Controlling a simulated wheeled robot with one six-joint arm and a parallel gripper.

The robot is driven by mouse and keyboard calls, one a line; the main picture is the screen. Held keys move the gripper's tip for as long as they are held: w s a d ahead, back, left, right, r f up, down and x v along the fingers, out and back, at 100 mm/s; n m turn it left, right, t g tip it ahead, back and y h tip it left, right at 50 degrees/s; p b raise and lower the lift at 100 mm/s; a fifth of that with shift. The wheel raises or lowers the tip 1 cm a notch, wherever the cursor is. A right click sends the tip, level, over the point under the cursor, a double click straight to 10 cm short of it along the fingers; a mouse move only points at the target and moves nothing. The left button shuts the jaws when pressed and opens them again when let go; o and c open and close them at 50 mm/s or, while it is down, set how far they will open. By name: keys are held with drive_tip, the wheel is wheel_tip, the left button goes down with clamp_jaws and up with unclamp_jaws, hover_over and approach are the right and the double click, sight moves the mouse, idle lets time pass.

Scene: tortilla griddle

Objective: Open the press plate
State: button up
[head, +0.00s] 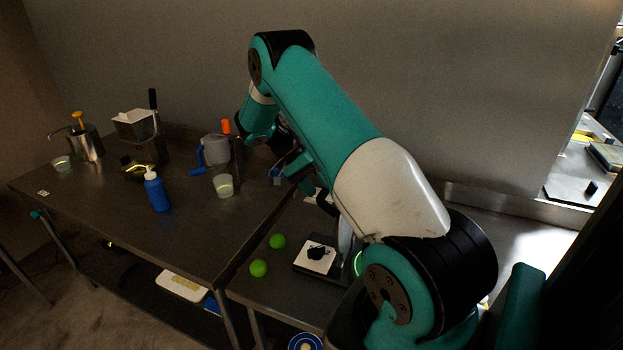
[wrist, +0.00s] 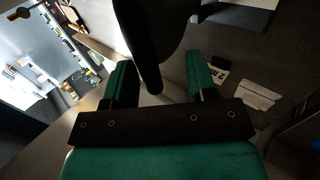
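My gripper (wrist: 160,82) shows in the wrist view with its two teal fingers spread apart. A dark bar (wrist: 147,72) comes down between them from a large dark rounded plate (wrist: 150,25); I cannot tell whether the fingers touch it. In the head view my gripper (head: 298,170) is partly hidden by my arm, above the small table's back. The press base (head: 316,256) lies there with a pale square and a black piece on top. A grey upright part (head: 345,236) beside it, partly behind my arm, may be the press plate.
Two green balls (head: 268,256) lie left of the press. The long dark table (head: 110,215) holds a blue bottle (head: 156,192), a pale cup (head: 223,186), a grey jug (head: 216,150) and a metal pump pot (head: 85,142). A wall stands behind.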

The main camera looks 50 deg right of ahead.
drive_tip(key=p+v, duration=0.1)
drive_tip(key=v, duration=0.5)
drive_tip(key=shift+p, duration=0.4)
drive_tip(key=shift+a, duration=0.1)
drive_tip(key=shift+r, duration=0.1)
